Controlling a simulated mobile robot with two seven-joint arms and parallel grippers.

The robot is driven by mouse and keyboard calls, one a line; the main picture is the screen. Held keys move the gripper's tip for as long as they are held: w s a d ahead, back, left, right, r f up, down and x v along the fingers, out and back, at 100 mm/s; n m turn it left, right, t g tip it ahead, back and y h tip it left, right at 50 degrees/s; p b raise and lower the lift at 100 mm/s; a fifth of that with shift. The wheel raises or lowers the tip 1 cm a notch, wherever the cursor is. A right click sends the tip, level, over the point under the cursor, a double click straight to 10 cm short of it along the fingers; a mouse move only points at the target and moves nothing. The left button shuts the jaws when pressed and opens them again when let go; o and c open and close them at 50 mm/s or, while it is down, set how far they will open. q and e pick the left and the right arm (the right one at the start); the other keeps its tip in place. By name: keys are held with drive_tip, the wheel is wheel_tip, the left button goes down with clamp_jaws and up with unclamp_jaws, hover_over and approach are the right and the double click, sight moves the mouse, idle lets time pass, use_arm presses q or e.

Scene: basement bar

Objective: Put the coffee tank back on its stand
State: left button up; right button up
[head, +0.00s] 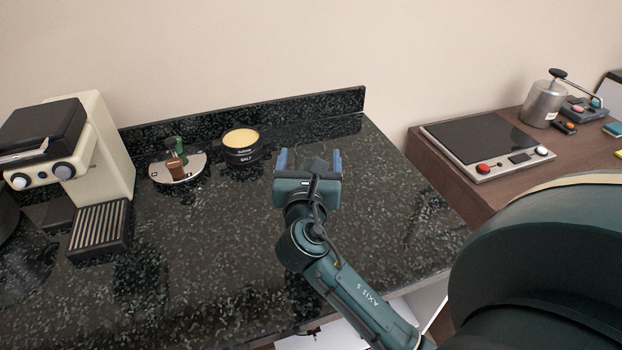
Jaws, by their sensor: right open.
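My right gripper (309,160) is open over the back right part of the black speckled counter, its blue fingers spread apart and pointing toward the back. Faint thin curved outlines show between and just beyond the fingers. They may be a clear vessel, but I cannot tell, and the gripper hides part of that spot. I cannot pick out the coffee tank or its stand for certain. A cream coffee machine (112,150) with a black top and a ribbed drip tray (98,229) stands at the left. My left gripper is not in view.
The counter's front middle is clear. A brown table at the right holds a flat dark-topped device (483,144) and a metal pot (543,104).

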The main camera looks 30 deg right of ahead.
drive_tip(key=shift+a, duration=0.1)
drive_tip(key=shift+c, duration=0.3)
drive_tip(key=shift+r, duration=0.1)
clamp_jaws()
idle(0.3)
